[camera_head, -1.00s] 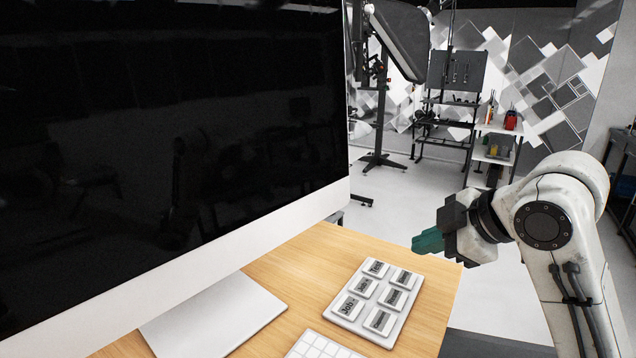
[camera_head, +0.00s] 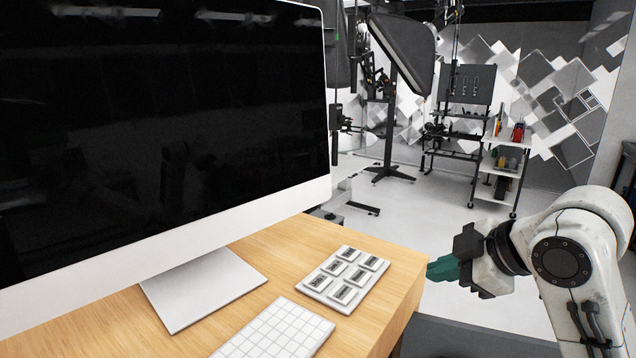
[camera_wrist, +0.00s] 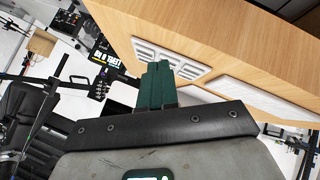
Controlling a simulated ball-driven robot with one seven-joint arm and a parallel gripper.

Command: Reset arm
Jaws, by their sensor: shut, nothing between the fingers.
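My arm (camera_head: 570,255) is bent at the right of the head view. My gripper (camera_head: 440,269) points left, just off the right edge of the wooden desk (camera_head: 395,262). Its green fingers are together and hold nothing. In the wrist view the shut green fingers (camera_wrist: 157,85) stand in the middle, with the wooden desk (camera_wrist: 215,40) behind them.
A button panel (camera_head: 345,279) and a white keyboard (camera_head: 278,330) lie on the desk. A large monitor (camera_head: 160,130) with a dark screen fills the left. Open floor (camera_head: 450,215) lies beyond the desk, with a shelf cart (camera_head: 503,165) at the back. A black chair (camera_wrist: 25,120) shows in the wrist view.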

